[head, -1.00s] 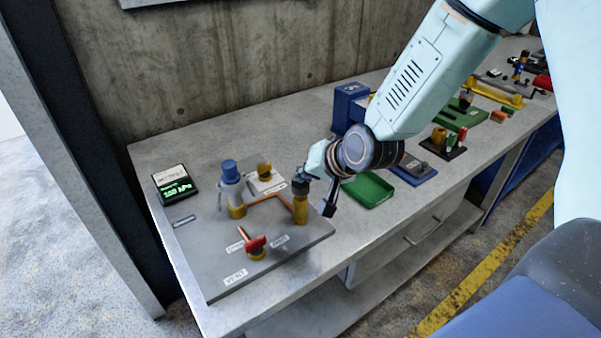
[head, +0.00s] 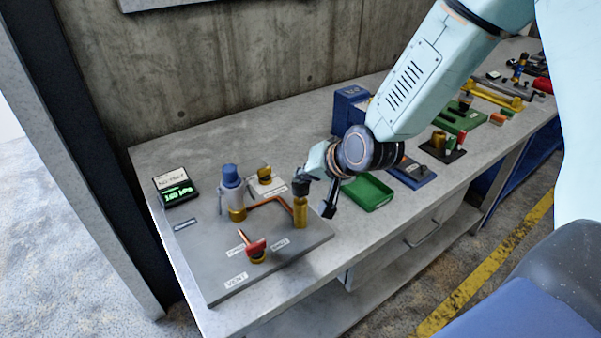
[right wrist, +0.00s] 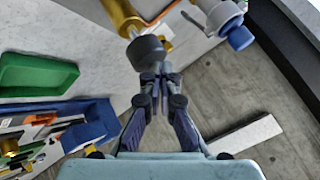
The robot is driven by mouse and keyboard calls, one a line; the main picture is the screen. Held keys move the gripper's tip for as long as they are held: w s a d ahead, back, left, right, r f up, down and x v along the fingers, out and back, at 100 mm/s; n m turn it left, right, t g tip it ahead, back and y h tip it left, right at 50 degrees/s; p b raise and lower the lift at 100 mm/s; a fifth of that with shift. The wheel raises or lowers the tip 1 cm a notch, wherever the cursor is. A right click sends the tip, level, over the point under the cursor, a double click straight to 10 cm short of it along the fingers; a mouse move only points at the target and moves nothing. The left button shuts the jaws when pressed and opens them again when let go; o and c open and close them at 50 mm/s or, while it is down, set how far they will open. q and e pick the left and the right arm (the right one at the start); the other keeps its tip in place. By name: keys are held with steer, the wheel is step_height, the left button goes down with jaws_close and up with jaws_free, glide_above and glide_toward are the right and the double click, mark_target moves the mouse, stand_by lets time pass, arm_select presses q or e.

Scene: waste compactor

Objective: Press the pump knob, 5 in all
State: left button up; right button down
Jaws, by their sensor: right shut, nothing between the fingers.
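The pump is an upright brass cylinder (head: 301,213) with a black knob (head: 301,188) on top, at the right edge of a grey panel. My right gripper (head: 309,175) is shut and empty, with its fingertips at the top of the knob. In the right wrist view the closed fingertips (right wrist: 160,70) are right beside the dark round knob (right wrist: 146,52); whether they touch it I cannot tell. The brass cylinder (right wrist: 121,14) shows beyond the knob. My left gripper is not in view.
The grey panel (head: 215,275) also holds a red-handled valve (head: 256,247), a blue-capped regulator (head: 231,177) and copper pipe. A display (head: 176,187) with green digits stands at its left. A green tray (head: 368,193) lies close right of my gripper.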

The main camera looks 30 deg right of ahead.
mark_target(303, 186)
steer(key=shift+r+p, duration=1.35)
steer(key=shift+r, duration=0.3)
steer(key=shift+r, duration=0.1)
steer(key=shift+w+r+p, duration=0.1)
steer(key=shift+r+p, duration=0.5)
step_height(303, 186, up, 4)
steer(key=p, duration=0.3)
steer(key=shift+f, duration=0.15)
stand_by(0.6)
